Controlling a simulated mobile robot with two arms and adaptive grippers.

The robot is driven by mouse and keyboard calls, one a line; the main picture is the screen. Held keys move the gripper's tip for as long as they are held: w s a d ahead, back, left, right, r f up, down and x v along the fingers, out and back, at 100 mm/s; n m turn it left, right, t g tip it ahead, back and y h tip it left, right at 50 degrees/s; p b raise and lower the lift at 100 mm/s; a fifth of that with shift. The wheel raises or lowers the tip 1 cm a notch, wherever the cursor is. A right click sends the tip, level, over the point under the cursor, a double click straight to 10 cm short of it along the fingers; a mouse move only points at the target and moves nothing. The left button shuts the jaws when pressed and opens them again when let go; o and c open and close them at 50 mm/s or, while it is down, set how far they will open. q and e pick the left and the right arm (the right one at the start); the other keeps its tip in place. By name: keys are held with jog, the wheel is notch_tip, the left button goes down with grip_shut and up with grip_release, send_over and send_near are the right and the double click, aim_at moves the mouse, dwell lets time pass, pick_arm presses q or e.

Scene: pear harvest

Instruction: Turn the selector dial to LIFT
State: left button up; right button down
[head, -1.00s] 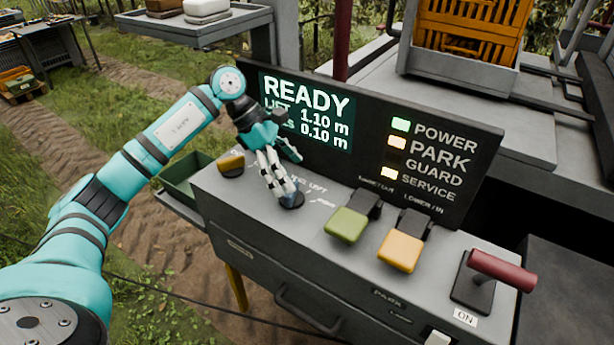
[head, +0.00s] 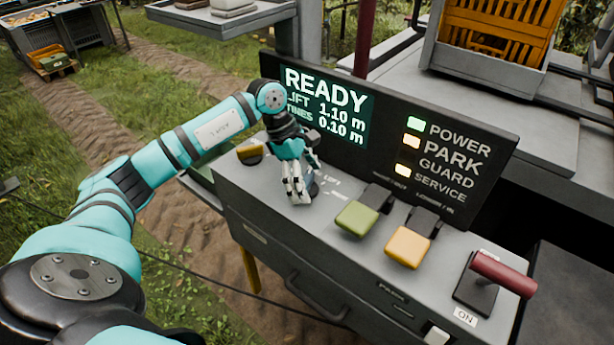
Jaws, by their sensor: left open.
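The selector dial (head: 314,187) is a small dark round knob on the grey console top, below the screen. It is partly hidden by my left gripper, and its pointer direction cannot be made out. White lettering, partly readable as LIFT, lies beside it. My left gripper (head: 297,198) is open and points down at the dial's left, near side. Its pale fingertips are close to the dial; whether they touch it is unclear. The screen (head: 325,105) reads READY, LIFT 1.10 m, and a second line 0.10 m. My right gripper is out of view.
A yellow-topped control (head: 250,153) sits left of the dial. A green button (head: 358,218), an orange button (head: 408,247) and a red-handled lever (head: 503,274) stand to the right. Lights by POWER, PARK and SERVICE glow. An orange crate (head: 493,45) stands behind.

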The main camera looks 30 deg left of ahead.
pick_arm(q)
jog(key=c, duration=1.2)
jog(key=shift+o, duration=0.2)
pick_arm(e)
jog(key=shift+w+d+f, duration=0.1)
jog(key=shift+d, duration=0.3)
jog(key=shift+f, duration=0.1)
pick_arm(q)
jog(key=n+t+b, duration=0.1)
jog(key=n+b, duration=0.2)
jog(key=shift+f, duration=0.15)
jog(key=n+t+y+b, duration=0.1)
jog(key=n+b, duration=0.1)
jog(key=n, duration=0.1)
jog(key=shift+w+n, duration=0.1)
jog(key=shift+n, duration=0.3)
jog(key=shift+r+n+t+y+b, duration=0.3)
jog(key=shift+n+b, duration=0.2)
jog(key=shift+n, duration=0.2)
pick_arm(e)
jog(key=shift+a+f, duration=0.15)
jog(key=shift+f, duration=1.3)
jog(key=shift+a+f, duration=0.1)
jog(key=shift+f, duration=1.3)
